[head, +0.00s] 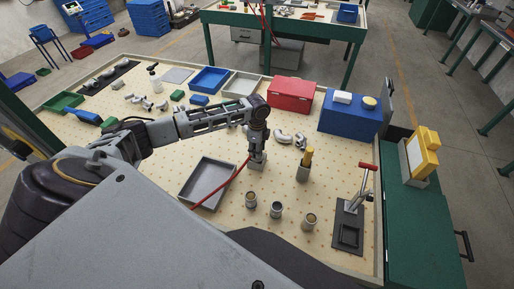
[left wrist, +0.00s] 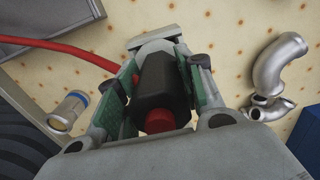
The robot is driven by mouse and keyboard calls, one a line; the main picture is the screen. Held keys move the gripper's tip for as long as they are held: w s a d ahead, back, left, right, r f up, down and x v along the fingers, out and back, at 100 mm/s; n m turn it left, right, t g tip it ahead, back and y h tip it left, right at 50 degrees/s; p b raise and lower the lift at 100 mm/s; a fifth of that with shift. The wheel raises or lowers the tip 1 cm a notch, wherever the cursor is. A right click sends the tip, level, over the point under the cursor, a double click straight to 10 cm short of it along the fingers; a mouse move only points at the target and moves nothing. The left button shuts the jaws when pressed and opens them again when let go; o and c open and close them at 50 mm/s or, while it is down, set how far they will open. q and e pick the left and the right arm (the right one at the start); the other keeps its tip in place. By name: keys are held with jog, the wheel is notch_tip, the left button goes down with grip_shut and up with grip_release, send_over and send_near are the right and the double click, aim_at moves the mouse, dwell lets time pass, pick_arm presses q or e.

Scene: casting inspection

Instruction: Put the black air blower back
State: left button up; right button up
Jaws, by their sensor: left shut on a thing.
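My left gripper (head: 257,150) points down over the pegboard-like bench top, left of a grey holder with a yellow-handled tool (head: 304,165). In the left wrist view, its fingers (left wrist: 162,85) are shut on the black air blower (left wrist: 160,80), whose red part (left wrist: 168,118) faces the camera. A red hose (left wrist: 60,46) runs from beside the blower to the left; it also shows in the head view (head: 222,183). A pale grey block (head: 257,165) shows just below the gripper. I cannot tell whether the blower sits in it or above it. My right gripper is not in view.
A grey tray (head: 183,190) lies left of the gripper. Several small cups (head: 276,210) stand in front, with a red-handled clamp (head: 350,212) to the right. Metal pipe castings (head: 283,137), a red box (head: 291,107) and a blue box (head: 348,120) stand behind.

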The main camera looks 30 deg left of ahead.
pick_arm(q)
jog(key=shift+f, duration=0.2)
dwell(0.3)
jog(key=o, duration=1)
jog(key=shift+f+b, duration=0.1)
jog(key=shift+b, duration=0.75)
jog(key=r+b, duration=0.1)
jog(key=r, duration=1.3)
jog(key=shift+w, duration=0.2)
